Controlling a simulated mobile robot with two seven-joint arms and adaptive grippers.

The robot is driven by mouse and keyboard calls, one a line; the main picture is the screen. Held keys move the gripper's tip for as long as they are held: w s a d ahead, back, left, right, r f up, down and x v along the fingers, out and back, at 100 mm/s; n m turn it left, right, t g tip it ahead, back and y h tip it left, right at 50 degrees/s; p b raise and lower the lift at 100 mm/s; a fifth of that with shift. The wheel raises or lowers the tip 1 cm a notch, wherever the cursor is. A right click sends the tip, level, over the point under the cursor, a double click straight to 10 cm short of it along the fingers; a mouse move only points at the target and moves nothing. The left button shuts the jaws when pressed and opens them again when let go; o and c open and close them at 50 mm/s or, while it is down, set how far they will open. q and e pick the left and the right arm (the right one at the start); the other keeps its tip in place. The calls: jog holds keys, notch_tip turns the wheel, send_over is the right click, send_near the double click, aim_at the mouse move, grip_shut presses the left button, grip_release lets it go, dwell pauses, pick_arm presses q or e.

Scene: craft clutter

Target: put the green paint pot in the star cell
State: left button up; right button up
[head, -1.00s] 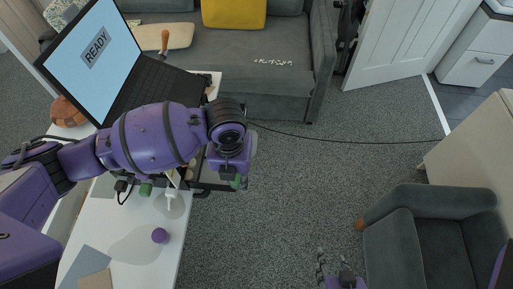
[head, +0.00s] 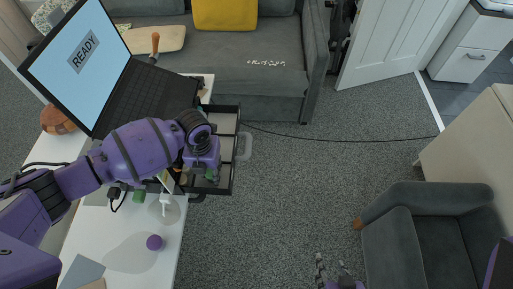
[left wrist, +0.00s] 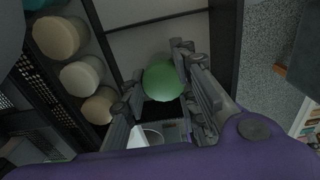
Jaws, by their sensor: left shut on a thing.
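The green paint pot (left wrist: 162,82) is between the fingers of my left gripper (left wrist: 168,100), which is shut on it, in the left wrist view. It hangs over a dark tray with divided cells; I cannot tell if it touches the tray floor. I cannot make out a star mark on any cell. My right gripper (head: 334,272) is at the bottom edge, fingers apart and empty.
Several round cream pots (left wrist: 80,78) stand in a row beside the cells. A laptop (head: 112,75) reading READY stands on the white table (head: 150,265). Another green item (head: 138,196) and a purple pot (head: 154,242) are on the table.

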aim_at(209, 171)
pick_arm(q)
jog(key=shift+f, duration=0.2)
jog(key=o, duration=1.1)
jog(key=shift+r, duration=0.1)
notch_tip(209, 171, up, 12)
jog(key=p, duration=0.1)
jog(key=shift+s, duration=0.1)
